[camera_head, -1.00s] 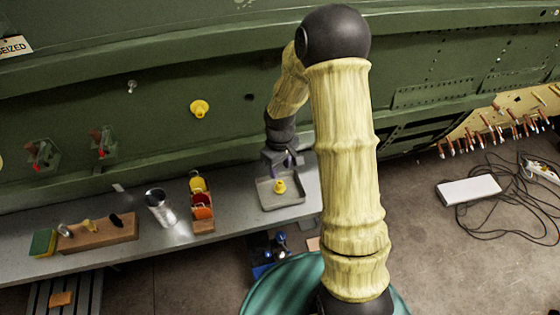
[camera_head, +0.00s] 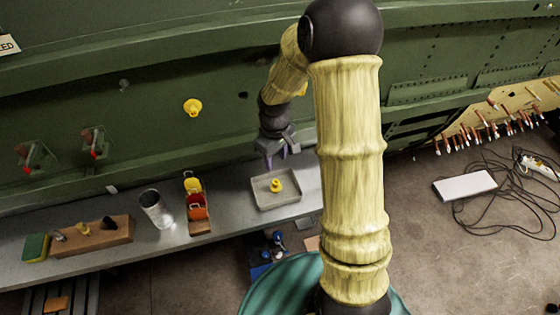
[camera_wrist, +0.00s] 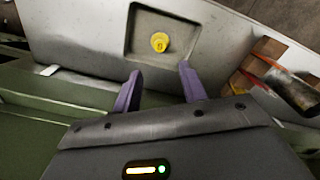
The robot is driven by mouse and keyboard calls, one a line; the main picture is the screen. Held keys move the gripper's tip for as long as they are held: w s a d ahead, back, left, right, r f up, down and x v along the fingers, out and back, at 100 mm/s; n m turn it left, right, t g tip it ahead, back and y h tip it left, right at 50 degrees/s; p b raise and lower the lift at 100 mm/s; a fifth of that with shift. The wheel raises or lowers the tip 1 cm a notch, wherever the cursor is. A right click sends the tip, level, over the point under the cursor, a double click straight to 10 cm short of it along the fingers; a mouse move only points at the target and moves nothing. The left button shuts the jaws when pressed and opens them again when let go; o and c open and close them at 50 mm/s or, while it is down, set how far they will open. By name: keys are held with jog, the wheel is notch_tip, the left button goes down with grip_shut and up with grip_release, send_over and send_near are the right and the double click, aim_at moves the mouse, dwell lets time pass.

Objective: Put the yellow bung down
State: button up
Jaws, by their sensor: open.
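The yellow bung (camera_head: 277,186) sits in the shallow grey tray (camera_head: 262,203) on the bench. It also shows in the wrist view (camera_wrist: 159,42), inside the tray (camera_wrist: 133,18), apart from the fingers. My gripper (camera_head: 277,160) is open and empty, above and behind the tray on the side toward the green fuselage. In the wrist view the two purple fingers of my gripper (camera_wrist: 158,82) are spread with nothing between them. Another yellow bung-like piece (camera_head: 193,107) is on the green fuselage panel, up and left of the tray.
On the bench (camera_head: 235,220), left of the tray, stand a wooden rack with coloured pieces (camera_head: 200,228), a metal cup (camera_head: 155,208), a wooden block (camera_head: 95,240) and a sponge (camera_head: 36,247). The green fuselage wall (camera_head: 150,150) rises close behind. Bare bench lies around the tray.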

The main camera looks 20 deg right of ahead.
jog(key=s+r+m+t, duration=0.2)
jog(key=s+r+m, duration=0.4)
jog(key=s, duration=0.8)
notch_tip(320, 180, up, 3)
jog(key=shift+s+f+t, duration=0.1)
jog(key=shift+s+t, duration=0.05)
jog(key=shift+t, duration=0.15)
